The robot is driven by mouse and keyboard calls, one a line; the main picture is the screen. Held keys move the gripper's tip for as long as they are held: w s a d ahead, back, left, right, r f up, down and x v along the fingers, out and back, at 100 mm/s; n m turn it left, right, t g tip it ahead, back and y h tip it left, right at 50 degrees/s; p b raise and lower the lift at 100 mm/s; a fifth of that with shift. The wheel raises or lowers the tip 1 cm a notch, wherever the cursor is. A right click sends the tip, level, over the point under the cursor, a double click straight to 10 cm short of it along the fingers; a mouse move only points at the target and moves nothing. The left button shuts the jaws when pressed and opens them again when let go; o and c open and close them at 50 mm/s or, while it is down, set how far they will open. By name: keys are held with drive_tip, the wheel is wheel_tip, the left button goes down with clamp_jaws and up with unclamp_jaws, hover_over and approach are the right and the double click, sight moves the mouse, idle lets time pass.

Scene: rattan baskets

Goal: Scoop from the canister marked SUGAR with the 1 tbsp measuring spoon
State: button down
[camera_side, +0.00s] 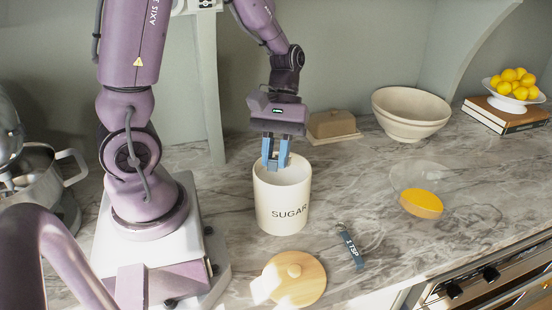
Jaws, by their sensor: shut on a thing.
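The white canister marked SUGAR (282,215) stands upright and open on the counter. My gripper (276,165) points down at its mouth, with its blue fingertips at the rim. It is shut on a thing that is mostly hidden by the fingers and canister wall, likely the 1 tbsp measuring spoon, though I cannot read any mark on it. The inside of the canister below the rim is hidden. A dark blue measuring spoon marked 1 TSP (350,247) lies on the counter to the right of the canister.
A round wooden lid (295,279) lies in front of the canister. Behind are a butter dish (331,125) and cream bowls (410,112). A glass dish (421,176) and a yellow-topped round item (423,203) are at right. A stand mixer (35,170) is at left.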

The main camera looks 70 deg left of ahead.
drive_tip(key=shift+s+d+r+t+y, duration=0.35)
drive_tip(key=shift+d+r+t+y, duration=0.3)
drive_tip(key=shift+y, duration=0.55)
drive_tip(key=shift+s+d+f+t+y, duration=0.1)
drive_tip(key=shift+f+t+y, duration=0.35)
drive_tip(key=shift+f+y, duration=0.15)
drive_tip(key=shift+s+d+f+t+y, duration=0.1)
drive_tip(key=shift+f+t+y, duration=0.35)
drive_tip(key=shift+y, duration=0.25)
